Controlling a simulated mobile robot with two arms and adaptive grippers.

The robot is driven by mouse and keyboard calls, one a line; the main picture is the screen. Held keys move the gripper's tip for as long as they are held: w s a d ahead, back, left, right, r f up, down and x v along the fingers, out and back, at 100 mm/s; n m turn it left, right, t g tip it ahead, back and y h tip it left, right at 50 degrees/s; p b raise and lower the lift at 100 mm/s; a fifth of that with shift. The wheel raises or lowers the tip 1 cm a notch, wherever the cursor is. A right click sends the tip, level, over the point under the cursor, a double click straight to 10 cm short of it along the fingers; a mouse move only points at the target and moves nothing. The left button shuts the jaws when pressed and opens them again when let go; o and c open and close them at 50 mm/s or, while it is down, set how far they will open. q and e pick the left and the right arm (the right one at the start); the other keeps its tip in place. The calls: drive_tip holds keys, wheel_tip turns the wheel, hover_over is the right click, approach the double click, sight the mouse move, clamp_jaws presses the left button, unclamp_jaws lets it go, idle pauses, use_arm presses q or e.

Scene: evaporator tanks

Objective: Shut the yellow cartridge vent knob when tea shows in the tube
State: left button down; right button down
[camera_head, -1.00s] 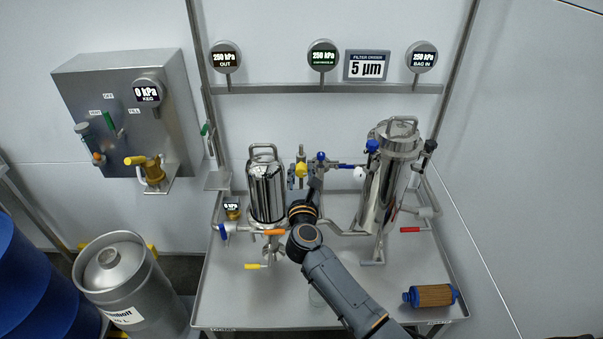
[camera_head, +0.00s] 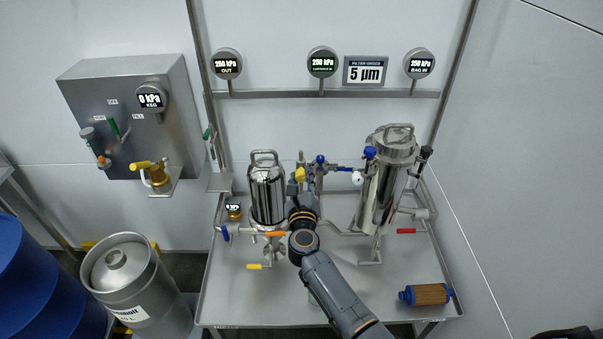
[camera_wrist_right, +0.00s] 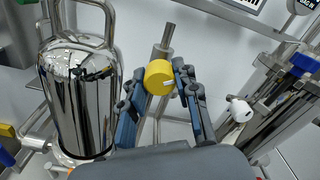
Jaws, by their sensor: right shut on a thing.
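The yellow vent knob (camera_wrist_right: 159,77) has a white mark on its face and sits in front of a steel post in the right wrist view. It also shows in the head view (camera_head: 299,175), right of the shiny cartridge housing (camera_head: 267,192). My right gripper (camera_wrist_right: 161,82) is shut on the knob, with a finger on each side of it. In the head view my right wrist hides part of the pipework below the knob. I cannot make out tea in any tube. My left gripper is not in view.
The bag filter housing (camera_head: 385,185) stands to the right, with blue and red handles nearby. An orange handle (camera_head: 275,234) and a yellow handle (camera_head: 254,267) sit below the cartridge housing. A blue-ended filter cartridge (camera_head: 427,294) lies on the steel table's front right. Three upper gauges read 250 kPa.

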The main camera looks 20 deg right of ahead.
drive_tip(key=n+p, duration=0.3)
drive_tip(key=n, duration=0.3)
drive_tip(key=shift+r+n, duration=0.1)
drive_tip(key=shift+n, duration=0.2)
drive_tip(key=n+p, duration=0.2)
drive_tip(key=n, duration=0.2)
drive_tip(key=shift+n, duration=0.4)
drive_tip(key=c, duration=1)
unclamp_jaws()
